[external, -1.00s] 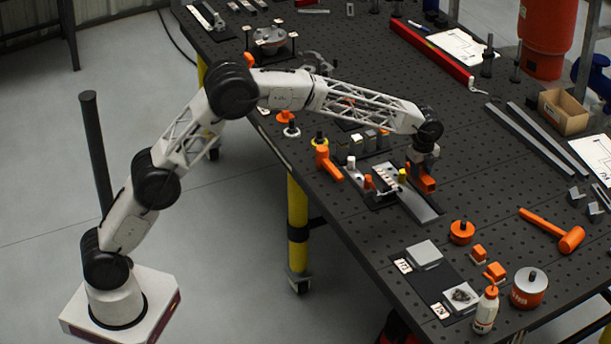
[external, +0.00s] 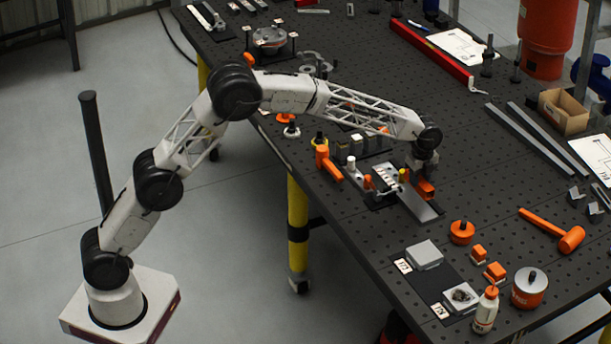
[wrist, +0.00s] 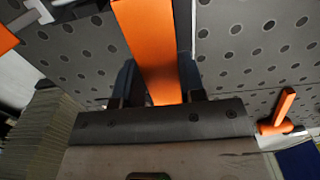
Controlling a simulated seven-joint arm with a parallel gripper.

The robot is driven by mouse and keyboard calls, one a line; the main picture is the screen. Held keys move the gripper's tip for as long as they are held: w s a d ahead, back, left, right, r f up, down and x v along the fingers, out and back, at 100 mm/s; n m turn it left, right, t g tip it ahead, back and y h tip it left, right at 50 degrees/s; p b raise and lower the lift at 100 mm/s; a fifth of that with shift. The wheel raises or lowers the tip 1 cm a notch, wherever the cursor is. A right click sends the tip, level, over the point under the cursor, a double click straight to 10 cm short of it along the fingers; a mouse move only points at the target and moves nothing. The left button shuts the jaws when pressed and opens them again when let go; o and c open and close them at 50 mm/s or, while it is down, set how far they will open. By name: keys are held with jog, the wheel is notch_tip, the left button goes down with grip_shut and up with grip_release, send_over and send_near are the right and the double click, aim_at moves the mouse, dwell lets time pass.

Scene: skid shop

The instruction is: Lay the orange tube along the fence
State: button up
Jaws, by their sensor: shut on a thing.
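My gripper (external: 426,172) is at the right side of a small fixture near the bench's front edge. In the wrist view its two fingers (wrist: 160,92) are shut on the orange tube (wrist: 150,45), a flat-sided orange length running away between them. In the external view the tube (external: 426,189) shows as a short orange piece beneath the gripper, partly hidden. I cannot tell for sure which part is the fence, or whether the tube touches the fixture.
Perforated bench surface is clear behind the gripper.

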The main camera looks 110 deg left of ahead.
jog(key=shift+f, duration=0.35)
jog(key=shift+f, duration=1.85)
dwell(1.8)
jog(key=o, duration=1)
jog(key=shift+o, duration=0.4)
jog(key=shift+o, duration=0.7)
jog(key=shift+r, duration=0.15)
jog(key=shift+r, duration=1.35)
